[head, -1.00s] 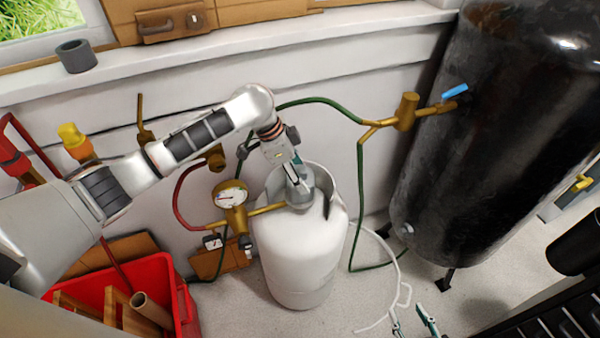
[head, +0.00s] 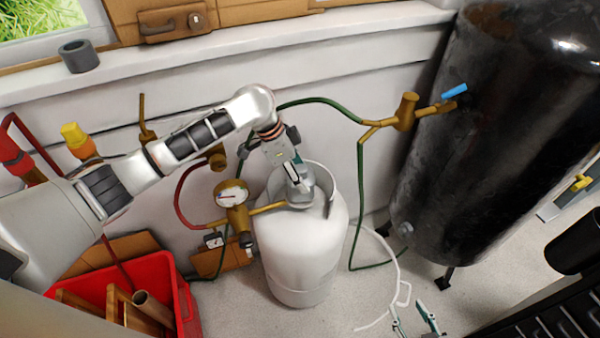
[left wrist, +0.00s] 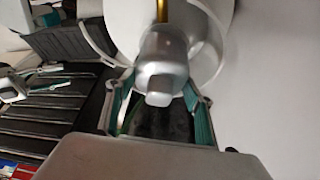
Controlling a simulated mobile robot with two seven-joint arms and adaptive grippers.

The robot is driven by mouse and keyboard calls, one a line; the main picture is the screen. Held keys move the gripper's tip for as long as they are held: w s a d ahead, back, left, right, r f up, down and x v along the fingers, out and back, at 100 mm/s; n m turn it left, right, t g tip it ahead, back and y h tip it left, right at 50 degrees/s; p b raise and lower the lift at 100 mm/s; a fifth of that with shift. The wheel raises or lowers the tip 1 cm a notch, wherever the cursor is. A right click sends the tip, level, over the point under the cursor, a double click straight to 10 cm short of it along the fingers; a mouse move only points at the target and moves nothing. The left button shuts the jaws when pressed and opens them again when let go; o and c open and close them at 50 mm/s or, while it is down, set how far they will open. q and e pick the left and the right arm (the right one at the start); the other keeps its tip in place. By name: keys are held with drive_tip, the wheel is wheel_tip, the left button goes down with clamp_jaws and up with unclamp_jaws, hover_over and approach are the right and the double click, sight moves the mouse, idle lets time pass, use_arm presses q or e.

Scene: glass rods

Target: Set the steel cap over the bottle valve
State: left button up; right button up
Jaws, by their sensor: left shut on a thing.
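The white gas bottle (head: 300,255) stands upright on the floor, with a raised collar (head: 335,185) around its top. The steel cap (head: 301,192) sits at the bottle's top inside the collar, over where the valve is; the valve itself is hidden. My left gripper (head: 294,172) reaches down from above and is shut on the cap. In the left wrist view the cap (left wrist: 160,68) shows between the teal fingers, with the white bottle behind it. Whether the cap rests fully down I cannot tell. My right gripper (head: 414,322) is low at the bottom edge, open and empty.
A brass gauge (head: 232,195) and its pipe run close to the bottle's left side. A red crate (head: 185,305) stands lower left. A large black tank (head: 470,140) stands at right. Green hoses (head: 358,210) hang behind the bottle. The wall is close behind.

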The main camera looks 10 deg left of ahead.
use_arm(q)
drive_tip(key=shift+p, duration=0.45)
drive_tip(key=shift+f, duration=0.65)
idle(0.5)
drive_tip(key=o, duration=1)
drive_tip(key=shift+c, duration=0.2)
